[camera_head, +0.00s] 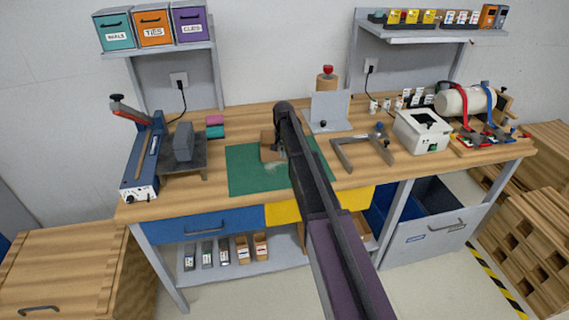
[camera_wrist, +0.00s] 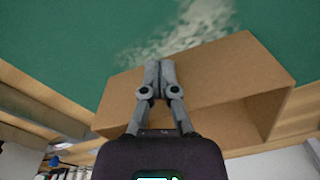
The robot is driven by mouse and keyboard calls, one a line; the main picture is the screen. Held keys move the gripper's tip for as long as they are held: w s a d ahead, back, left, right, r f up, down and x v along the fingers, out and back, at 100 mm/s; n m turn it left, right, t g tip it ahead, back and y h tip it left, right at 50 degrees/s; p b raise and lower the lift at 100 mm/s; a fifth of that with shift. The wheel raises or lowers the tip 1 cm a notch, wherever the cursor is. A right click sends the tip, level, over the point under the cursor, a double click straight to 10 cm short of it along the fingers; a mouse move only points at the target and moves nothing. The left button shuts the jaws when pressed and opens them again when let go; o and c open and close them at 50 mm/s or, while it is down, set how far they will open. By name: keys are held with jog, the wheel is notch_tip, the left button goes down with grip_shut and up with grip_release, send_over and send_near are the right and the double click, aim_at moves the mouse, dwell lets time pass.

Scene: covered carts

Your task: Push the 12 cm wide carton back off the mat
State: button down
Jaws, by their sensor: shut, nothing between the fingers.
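The brown carton (camera_head: 267,150) stands at the back edge of the green mat (camera_head: 245,178) on the workbench, partly hidden behind my arm in the head view. In the wrist view the carton (camera_wrist: 232,70) lies just beyond and under my fingertips, with an open, hollow side facing the lower right. The mat (camera_wrist: 75,40) fills the top of that view and has a pale worn patch. My gripper (camera_wrist: 160,70) is shut and empty, its fingertips over or against the carton; I cannot tell whether they touch. In the head view my gripper (camera_head: 281,152) is mostly hidden by my arm.
Behind the mat stands a grey upright plate (camera_head: 328,110). A grey bracket (camera_head: 362,150) lies to the right and a white box (camera_head: 422,132) beyond it. A lever tool (camera_head: 145,160) and dark stand (camera_head: 184,155) are on the left.

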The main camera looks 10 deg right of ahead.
jog(key=shift+w+a, duration=0.25)
jog(key=shift+w, duration=4)
jog(key=shift+w+a, duration=0.2)
jog(key=shift+w, duration=4.05)
jog(key=shift+w+a, duration=0.25)
jog(key=shift+w, duration=4)
jog(key=shift+s, duration=0.1)
